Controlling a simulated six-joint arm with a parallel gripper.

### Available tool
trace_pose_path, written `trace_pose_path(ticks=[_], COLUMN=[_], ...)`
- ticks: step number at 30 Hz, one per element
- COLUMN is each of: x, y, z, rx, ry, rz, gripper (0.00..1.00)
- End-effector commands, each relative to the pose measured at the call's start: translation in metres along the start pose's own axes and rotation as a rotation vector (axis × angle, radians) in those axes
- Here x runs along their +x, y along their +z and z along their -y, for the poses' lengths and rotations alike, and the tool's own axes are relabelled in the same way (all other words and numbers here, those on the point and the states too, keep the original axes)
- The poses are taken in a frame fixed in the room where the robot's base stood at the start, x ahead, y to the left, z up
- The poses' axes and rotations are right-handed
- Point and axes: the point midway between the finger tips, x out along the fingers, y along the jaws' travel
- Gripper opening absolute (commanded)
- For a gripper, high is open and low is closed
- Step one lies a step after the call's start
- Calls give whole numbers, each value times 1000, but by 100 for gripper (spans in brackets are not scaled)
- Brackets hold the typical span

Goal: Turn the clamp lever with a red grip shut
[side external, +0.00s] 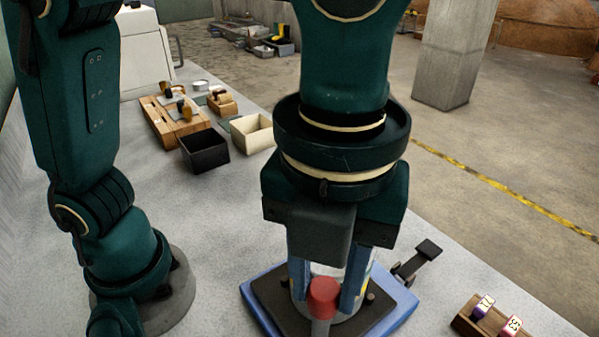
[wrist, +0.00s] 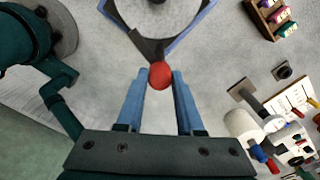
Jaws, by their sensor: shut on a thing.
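The clamp lever's red grip (side external: 323,291) is a rounded knob at the near side of the clamp, low in the side view. In the wrist view the red grip (wrist: 160,77) sits between the tips of my two blue fingers, at the end of a dark lever arm (wrist: 149,48). My gripper (wrist: 160,80) is shut on it; in the side view my gripper (side external: 326,285) points down over the clamp. The clamp has a blue base (side external: 404,302) with a dark plate, and a pale round body (wrist: 158,10). My fingers and wrist hide much of it.
A black-ended bar (side external: 426,254) stands at the clamp's right. A wooden rack (side external: 465,322) with numbered tags is at the lower right. Black (side external: 204,151) and cream (side external: 252,133) open boxes and a wooden tray (side external: 160,122) stand farther back. Bare grey tabletop lies between.

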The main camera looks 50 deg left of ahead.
Motion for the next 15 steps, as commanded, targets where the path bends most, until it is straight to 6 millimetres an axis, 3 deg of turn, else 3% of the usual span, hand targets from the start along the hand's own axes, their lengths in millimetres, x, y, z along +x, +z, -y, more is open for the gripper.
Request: trace_pose_path(ticks=[15], x=[-1], y=[0], z=[0], rx=[37], ry=[-3], rz=[0], gripper=[0])
